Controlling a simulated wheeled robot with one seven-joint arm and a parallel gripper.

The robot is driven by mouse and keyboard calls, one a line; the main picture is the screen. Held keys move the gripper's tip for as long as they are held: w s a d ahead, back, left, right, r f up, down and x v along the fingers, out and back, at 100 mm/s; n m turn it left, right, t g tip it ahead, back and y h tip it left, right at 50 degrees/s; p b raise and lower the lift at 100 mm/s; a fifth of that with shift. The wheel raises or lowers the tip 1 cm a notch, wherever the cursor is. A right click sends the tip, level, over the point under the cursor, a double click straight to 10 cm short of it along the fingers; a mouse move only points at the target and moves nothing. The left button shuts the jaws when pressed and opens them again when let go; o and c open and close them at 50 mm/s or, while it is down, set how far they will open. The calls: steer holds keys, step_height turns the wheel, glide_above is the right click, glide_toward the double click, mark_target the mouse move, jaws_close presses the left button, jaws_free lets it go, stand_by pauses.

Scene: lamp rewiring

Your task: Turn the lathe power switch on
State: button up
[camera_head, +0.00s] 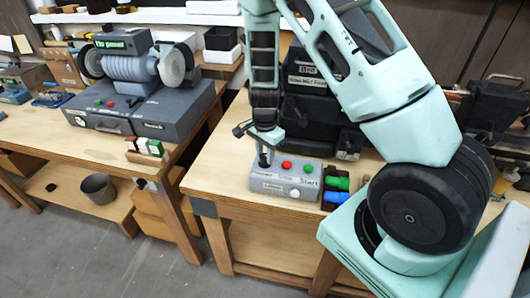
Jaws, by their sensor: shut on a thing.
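The grey lathe control box (303,189) stands near the front edge of the right workbench. Its top carries a red button (287,165), a green button (308,168) and the labels Power, Stop and Start. A dark upright power switch (265,159) rises at its left end, above the Power label. My gripper (263,148) comes down from above and is shut on the top of this switch. The fingers hide the switch's upper part. I cannot tell whether the switch is on or off.
Green and blue rolls (335,190) lie just right of the box. Dark machinery (310,105) stands behind it. Left of the box the right workbench (215,170) is clear. A grey grinder (130,70) stands on the left workbench, across a gap.

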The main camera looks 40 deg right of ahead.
mark_target(265, 156)
steer(key=o, duration=1)
step_height(265, 156, up, 18)
steer(key=shift+f+b, duration=0.25)
steer(key=shift+b, duration=0.4)
